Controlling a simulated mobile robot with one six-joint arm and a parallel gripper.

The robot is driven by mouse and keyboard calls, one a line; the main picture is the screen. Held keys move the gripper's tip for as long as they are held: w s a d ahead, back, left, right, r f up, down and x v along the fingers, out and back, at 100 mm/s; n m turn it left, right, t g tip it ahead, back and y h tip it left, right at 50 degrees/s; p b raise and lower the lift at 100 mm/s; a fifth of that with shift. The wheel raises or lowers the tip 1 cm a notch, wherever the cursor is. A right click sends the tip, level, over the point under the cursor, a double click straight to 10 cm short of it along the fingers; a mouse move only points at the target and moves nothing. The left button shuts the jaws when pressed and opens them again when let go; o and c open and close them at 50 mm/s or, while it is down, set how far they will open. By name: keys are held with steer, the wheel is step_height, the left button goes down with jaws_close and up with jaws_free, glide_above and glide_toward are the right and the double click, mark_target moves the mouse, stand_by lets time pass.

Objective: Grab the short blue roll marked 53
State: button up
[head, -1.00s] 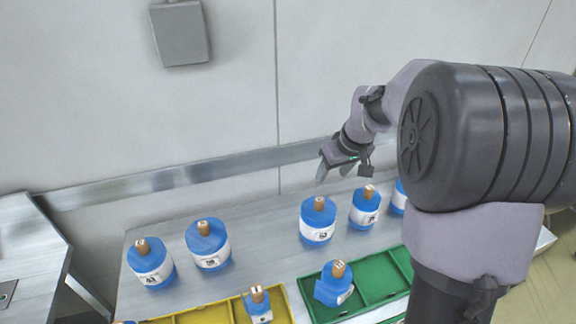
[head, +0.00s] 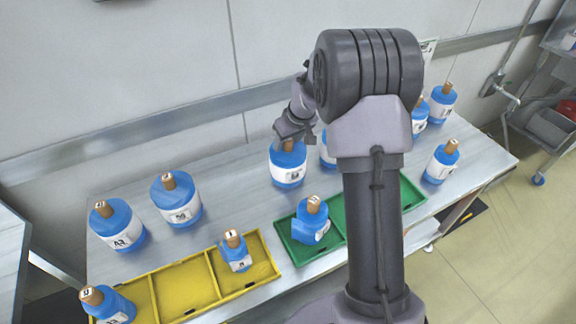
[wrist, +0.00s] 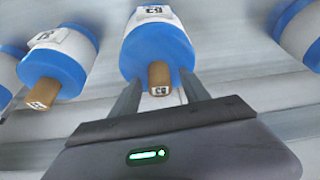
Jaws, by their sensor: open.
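A blue roll with a white label band reading 53 (wrist: 157,45) and a brown core end (wrist: 159,77) is in the middle of the wrist view, its label upside down there. In the head view it appears to be the blue roll (head: 287,172) at the back middle of the table, its number too small to read. My gripper (wrist: 163,92) is open, its fingers on either side of the core end. In the head view my gripper (head: 288,140) is right at the top of this roll, partly hiding it. I cannot tell whether the fingers touch it.
A similar roll (wrist: 55,62) stands close by, partly behind my arm in the head view. Two more rolls (head: 177,202) (head: 118,226) stand to the left. Yellow (head: 258,270) and green (head: 283,234) trays along the front hold smaller rolls. More rolls (head: 441,164) stand at the right.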

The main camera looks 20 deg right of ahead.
jaws_close()
steer(key=shift+r, duration=0.15)
stand_by(1.2)
